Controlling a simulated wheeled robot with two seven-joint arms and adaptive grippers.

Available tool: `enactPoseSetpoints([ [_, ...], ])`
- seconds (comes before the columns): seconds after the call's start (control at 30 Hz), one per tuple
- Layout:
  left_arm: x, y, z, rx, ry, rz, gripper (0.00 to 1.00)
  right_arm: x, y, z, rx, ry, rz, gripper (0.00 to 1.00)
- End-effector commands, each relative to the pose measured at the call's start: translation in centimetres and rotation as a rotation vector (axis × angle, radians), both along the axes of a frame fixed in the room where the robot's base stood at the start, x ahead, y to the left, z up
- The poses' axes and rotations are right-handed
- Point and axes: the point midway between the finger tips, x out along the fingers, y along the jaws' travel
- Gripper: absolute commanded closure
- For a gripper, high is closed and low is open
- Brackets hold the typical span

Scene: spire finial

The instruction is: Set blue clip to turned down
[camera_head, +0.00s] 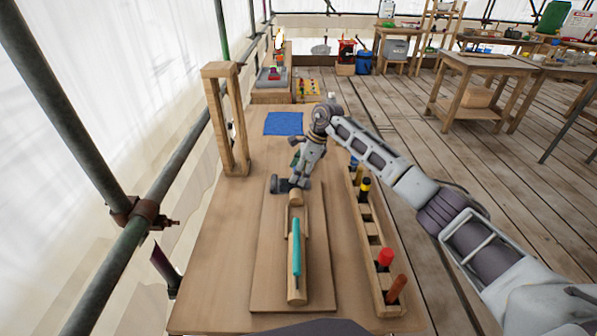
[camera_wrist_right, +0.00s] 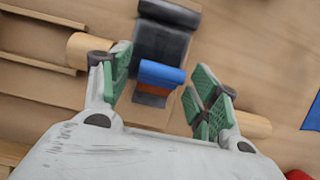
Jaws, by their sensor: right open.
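The blue clip (camera_wrist_right: 162,73) shows in the right wrist view, with an orange part (camera_wrist_right: 166,92) under it and a dark grey block (camera_wrist_right: 160,42) beside it. My right gripper (camera_wrist_right: 161,92) is open, its green-padded fingers on either side of the clip with gaps visible. In the head view my right gripper (camera_head: 298,174) is low over the bench, at the far end of a wooden dowel (camera_head: 296,198); it hides the clip there. The dark block (camera_head: 277,184) sticks out to its left. My left gripper is not in view.
A wooden rack (camera_head: 371,230) with several coloured pegs stands to the right. A wooden frame (camera_head: 226,120) stands at the left, near a blue cloth (camera_head: 283,123).

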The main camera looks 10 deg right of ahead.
Motion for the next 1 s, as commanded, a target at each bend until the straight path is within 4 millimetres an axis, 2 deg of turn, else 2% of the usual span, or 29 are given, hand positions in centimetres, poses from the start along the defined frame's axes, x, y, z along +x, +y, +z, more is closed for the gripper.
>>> enactPoseSetpoints([
  [0.3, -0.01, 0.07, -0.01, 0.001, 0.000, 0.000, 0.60, 0.00, 0.06, -0.09, 0.000, 0.000, 0.000, 0.40],
  [0.6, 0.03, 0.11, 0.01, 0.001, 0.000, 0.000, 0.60, 0.01, 0.06, -0.06, 0.000, 0.000, 0.000, 0.78],
  [0.67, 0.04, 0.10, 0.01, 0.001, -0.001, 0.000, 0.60, 0.01, 0.06, -0.06, 0.000, 0.000, 0.000, 0.84],
  [1.0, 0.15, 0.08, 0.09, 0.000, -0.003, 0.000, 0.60, 0.06, 0.18, -0.02, -0.022, 0.003, 0.001, 0.84],
])
